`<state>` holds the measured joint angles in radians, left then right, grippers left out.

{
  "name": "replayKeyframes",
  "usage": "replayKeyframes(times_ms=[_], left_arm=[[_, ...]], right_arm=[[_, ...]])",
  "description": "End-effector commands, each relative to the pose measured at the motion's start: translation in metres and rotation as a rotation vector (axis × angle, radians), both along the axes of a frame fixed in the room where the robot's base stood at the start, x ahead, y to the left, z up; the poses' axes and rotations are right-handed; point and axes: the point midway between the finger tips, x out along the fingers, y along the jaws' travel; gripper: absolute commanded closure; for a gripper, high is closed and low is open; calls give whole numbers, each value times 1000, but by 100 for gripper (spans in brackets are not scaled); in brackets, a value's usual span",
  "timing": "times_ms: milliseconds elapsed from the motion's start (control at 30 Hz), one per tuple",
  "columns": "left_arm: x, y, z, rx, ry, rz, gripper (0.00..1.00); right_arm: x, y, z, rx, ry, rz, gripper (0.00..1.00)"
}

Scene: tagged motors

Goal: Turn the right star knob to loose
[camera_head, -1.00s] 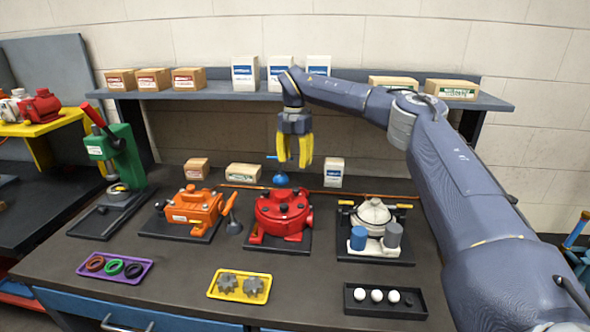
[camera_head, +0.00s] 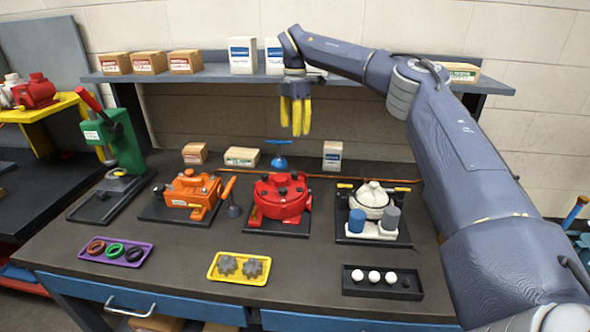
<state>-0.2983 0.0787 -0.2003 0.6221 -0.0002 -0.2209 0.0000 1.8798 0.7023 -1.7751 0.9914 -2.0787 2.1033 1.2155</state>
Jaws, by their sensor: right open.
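A red round motor housing (camera_head: 283,197) with several small dark knobs on top sits on a black plate at the middle of the bench. My right gripper (camera_head: 296,131) has yellow fingers pointing down. It is open and empty, high above the back of the bench, behind and above the red housing, touching nothing. My left gripper is out of view.
A white-topped motor (camera_head: 371,200) with blue and grey cylinders is to the right, a green press (camera_head: 122,145) to the left. Purple (camera_head: 141,257), yellow (camera_head: 222,276) and black (camera_head: 360,292) trays line the front. A shelf (camera_head: 215,75) runs behind.

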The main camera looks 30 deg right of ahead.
Motion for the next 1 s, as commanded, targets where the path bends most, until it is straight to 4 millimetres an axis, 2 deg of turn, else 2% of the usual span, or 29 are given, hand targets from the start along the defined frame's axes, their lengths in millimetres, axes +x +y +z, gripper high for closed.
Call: replayKeyframes(times_ms=[133,267,1000], left_arm=[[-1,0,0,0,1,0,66],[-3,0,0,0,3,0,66],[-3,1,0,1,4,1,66]], right_arm=[[1,-8,5,-10,-5,-95,53],[2,-10,-5,-12,-5,-111,53],[1,-9,-131,-12,-5,-108,53]])
